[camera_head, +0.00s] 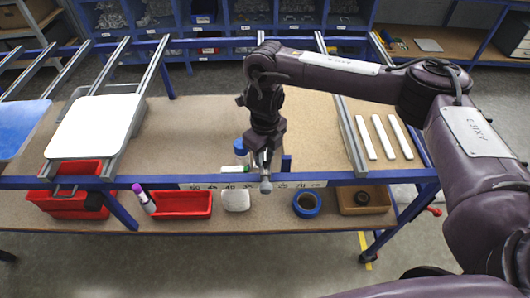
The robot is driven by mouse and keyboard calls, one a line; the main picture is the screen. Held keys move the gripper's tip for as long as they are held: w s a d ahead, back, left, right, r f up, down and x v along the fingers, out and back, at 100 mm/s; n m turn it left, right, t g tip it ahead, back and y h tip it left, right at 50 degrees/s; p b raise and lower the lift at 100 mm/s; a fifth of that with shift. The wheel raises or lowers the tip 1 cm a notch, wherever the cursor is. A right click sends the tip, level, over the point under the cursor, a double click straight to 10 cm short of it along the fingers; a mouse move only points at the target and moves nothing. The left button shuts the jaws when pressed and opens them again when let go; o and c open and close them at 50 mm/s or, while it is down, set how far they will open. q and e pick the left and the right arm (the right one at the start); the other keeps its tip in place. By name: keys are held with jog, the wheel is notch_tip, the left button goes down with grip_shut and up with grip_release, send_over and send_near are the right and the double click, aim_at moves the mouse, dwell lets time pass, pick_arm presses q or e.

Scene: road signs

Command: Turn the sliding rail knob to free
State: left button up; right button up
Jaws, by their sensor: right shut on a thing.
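My right gripper (263,160) points down at the front blue edge of the table, near its middle. It is shut on the sliding rail knob (265,187), a small grey piece at the numbered scale (305,184). The fingers and wrist hide most of the knob and rail around it, so I cannot tell how the knob is turned. A blue upright piece (286,163) stands just right of the fingers. My left gripper is not in view.
A blue-capped item (240,147) stands close left of the gripper. A white sign plate (94,128) lies on rails at left; white strips (384,137) lie at right. Red bins (182,204) and blue tape (307,204) are on the lower shelf. The tabletop's middle right is clear.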

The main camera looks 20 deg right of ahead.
aim_at(264, 156)
dwell(0.4)
jog(key=o, duration=1)
jog(key=shift+r, duration=0.1)
notch_tip(264, 156, up, 8)
jog(key=shift+f, duration=0.2)
jog(key=shift+a, duration=0.1)
